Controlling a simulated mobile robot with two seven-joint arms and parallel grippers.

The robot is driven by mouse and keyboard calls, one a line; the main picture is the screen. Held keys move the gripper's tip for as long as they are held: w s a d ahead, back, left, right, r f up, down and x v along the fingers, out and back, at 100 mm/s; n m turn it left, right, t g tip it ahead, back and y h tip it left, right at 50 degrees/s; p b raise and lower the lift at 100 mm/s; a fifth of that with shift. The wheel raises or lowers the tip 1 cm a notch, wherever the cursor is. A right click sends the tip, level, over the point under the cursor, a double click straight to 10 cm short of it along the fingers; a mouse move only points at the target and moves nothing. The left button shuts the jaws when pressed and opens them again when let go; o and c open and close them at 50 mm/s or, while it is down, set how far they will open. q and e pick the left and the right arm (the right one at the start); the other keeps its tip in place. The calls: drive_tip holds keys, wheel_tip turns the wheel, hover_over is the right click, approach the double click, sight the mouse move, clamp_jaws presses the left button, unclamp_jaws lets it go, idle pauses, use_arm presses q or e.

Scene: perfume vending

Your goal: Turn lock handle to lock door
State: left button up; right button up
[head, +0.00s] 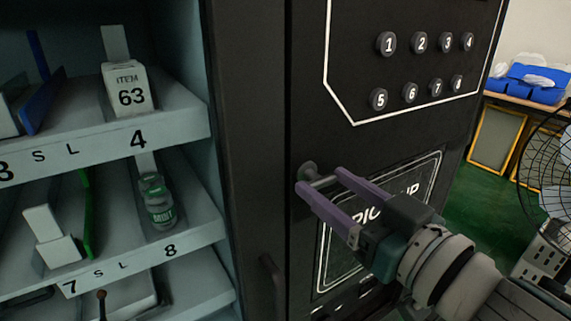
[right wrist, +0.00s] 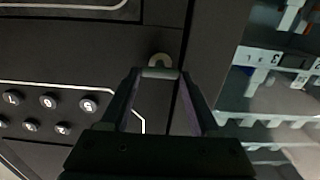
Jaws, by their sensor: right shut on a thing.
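The lock handle (head: 309,170) is a small dark and metallic fitting on the black front panel of the vending machine (head: 310,110). My right gripper (head: 322,181) has its two purple fingers on either side of the handle's short grey bar and is shut on it. In the right wrist view the handle's grey bar (right wrist: 160,73) spans the gap between the fingertips, with its round base just beyond. The bar looks about level in the head view. A dark pull handle (head: 271,284) is lower on the frame to the left. My left gripper is not in view.
Numbered round buttons (head: 412,92) are above the gripper, and a "PICK UP" panel (head: 333,255) is behind my right arm. A fan (head: 545,165) stands at right.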

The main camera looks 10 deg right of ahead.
drive_tip(key=c, duration=0.7)
drive_tip(key=shift+n, duration=0.3)
drive_tip(key=n, duration=0.3)
drive_tip(key=shift+a+n, duration=0.1)
drive_tip(key=shift+n, duration=0.2)
drive_tip(key=n, duration=0.4)
drive_tip(key=shift+f+n+b, duration=0.1)
drive_tip(key=shift+n+b, duration=0.2)
drive_tip(key=n+b, duration=0.1)
drive_tip(key=n, duration=0.3)
drive_tip(key=shift+a+n, duration=0.1)
drive_tip(key=shift+n, duration=0.2)
drive_tip(key=n, duration=0.3)
drive_tip(key=shift+s+f+n+b, duration=0.1)
drive_tip(key=shift+n+b, duration=0.25)
drive_tip(key=shift+n, duration=0.35)
